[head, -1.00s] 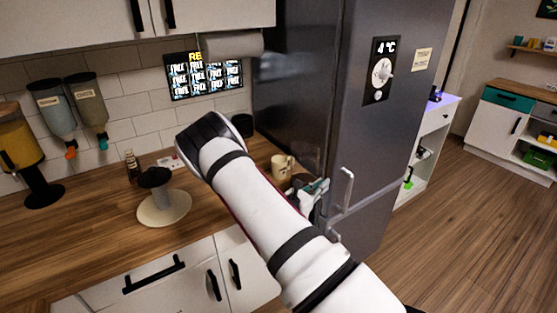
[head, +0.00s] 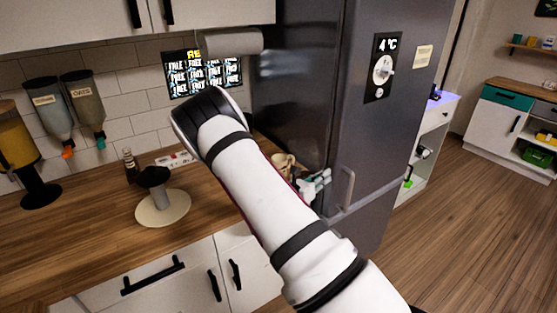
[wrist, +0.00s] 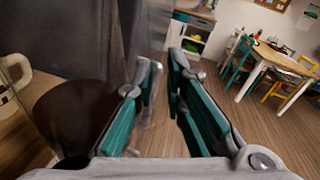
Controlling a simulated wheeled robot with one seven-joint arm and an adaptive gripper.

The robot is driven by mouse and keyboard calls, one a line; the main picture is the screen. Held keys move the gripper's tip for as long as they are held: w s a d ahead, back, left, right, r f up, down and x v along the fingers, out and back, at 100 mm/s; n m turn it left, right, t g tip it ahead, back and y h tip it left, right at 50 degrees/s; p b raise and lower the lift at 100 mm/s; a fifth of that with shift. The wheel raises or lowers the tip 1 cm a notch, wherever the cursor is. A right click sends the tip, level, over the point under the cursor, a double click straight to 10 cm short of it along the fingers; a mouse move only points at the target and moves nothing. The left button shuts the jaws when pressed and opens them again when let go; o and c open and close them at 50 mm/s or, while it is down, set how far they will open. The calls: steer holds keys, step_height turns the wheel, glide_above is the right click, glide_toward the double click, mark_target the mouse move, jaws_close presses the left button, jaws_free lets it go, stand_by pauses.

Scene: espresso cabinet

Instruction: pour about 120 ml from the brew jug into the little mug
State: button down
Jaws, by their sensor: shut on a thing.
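A cream mug (head: 283,161) stands on the wooden counter near the fridge, partly behind my arm. A cream mug with a handle also shows at the left edge of the wrist view (wrist: 6,97). My gripper (head: 319,184) is right of the mug, close to the fridge front. In the wrist view my gripper (wrist: 165,65) has teal finger pads and is shut on what appears to be the brew jug. The jug's dark brown body (wrist: 80,112) is left of the fingers. Its grip point, spout and tilt are hidden or unclear.
The grey fridge (head: 375,150) with its vertical handle (head: 346,188) is right beside my gripper. A dark-topped stand on a round cream base (head: 163,212) and a small dark bottle (head: 130,166) are left on the counter. Dispensers line the wall. Open floor lies right.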

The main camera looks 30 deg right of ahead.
mark_target(315, 159)
steer(key=shift+w+r+n+b, duration=0.45)
steer(key=shift+r+n+b, duration=0.05)
steer(key=shift+r+n, duration=0.25)
steer(key=shift+w+r+n+g+b, duration=0.4)
steer(key=shift+w+r+n+b, duration=0.3)
steer(key=shift+b, duration=0.25)
steer(key=shift+w+r+n+y+b, duration=0.15)
steer(key=shift+w+n+y+b, duration=0.15)
steer(key=shift+w+n+b, duration=0.25)
steer(key=shift+w+r+n+g+b, duration=0.3)
steer(key=shift+w+r+n+b, duration=0.3)
steer(key=shift+n+b, duration=0.55)
steer(key=shift+w+f, duration=0.1)
steer(key=shift+w+n+b, duration=0.15)
steer(key=shift+n+b, duration=0.25)
steer(key=shift+n, duration=0.05)
steer(key=shift+w+r+n+g+y, duration=0.3)
steer(key=shift+w+r+n, duration=0.3)
steer(key=shift+n, duration=0.1)
